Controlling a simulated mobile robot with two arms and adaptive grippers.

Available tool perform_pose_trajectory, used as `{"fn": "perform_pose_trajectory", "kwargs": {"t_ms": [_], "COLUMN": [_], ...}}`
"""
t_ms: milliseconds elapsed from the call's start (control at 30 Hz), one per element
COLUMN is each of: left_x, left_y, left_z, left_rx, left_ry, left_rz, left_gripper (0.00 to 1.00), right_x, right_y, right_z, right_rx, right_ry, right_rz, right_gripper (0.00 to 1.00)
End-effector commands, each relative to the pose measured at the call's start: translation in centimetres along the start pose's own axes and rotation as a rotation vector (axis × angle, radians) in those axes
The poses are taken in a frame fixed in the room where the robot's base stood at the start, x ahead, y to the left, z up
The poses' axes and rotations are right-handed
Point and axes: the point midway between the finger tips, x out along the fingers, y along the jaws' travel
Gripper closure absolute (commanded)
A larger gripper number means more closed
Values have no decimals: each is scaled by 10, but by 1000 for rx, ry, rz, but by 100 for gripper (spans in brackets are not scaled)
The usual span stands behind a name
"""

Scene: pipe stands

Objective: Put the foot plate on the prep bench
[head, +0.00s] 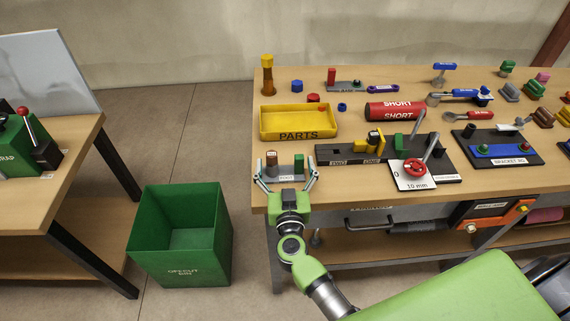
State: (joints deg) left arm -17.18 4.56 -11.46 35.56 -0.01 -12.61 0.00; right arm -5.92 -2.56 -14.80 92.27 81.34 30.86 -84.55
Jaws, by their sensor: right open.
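A small grey plate (285,172) sits at the front left corner of the right-hand wooden bench (350,186). It carries a brown post, a green block and a white label too small to read surely; it may be the foot plate. My right gripper (286,178) is open at the bench's front edge, with one finger on each side of this plate. I cannot tell whether the fingers touch it. Another wooden bench (60,185) stands at the left; I cannot tell which bench is the prep bench. My left gripper is not in view.
A green offcut bin (180,270) stands on the floor between the benches. Behind the plate is a yellow parts tray (298,135). A dark slotted block (350,158) and a red-wheeled gauge (415,178) stand to the right. The left bench's front right top has some bare room.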

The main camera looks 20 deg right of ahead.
Motion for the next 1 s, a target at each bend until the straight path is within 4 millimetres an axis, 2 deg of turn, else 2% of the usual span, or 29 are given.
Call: {"fn": "perform_pose_trajectory", "kwargs": {"t_ms": [167, 267, 500, 700, 833, 1000], "left_x": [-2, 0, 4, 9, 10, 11], "left_y": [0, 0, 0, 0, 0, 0], "left_z": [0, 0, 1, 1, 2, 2], "left_rx": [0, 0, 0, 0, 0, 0], "left_ry": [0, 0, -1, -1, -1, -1], "left_rz": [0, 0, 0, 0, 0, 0], "left_gripper": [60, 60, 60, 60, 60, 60], "right_x": [-1, -15, -67, -103, -116, -120], "right_y": [0, 0, 0, 0, 0, 0], "right_z": [-5, -2, -1, -1, -2, -4], "right_rx": [1, 0, 2, 1, 0, 0], "right_ry": [0, -3, -5, -3, -2, 0], "right_rz": [0, -1, 0, 0, 0, 0], "right_gripper": [13, 13, 13, 13, 13, 13]}}
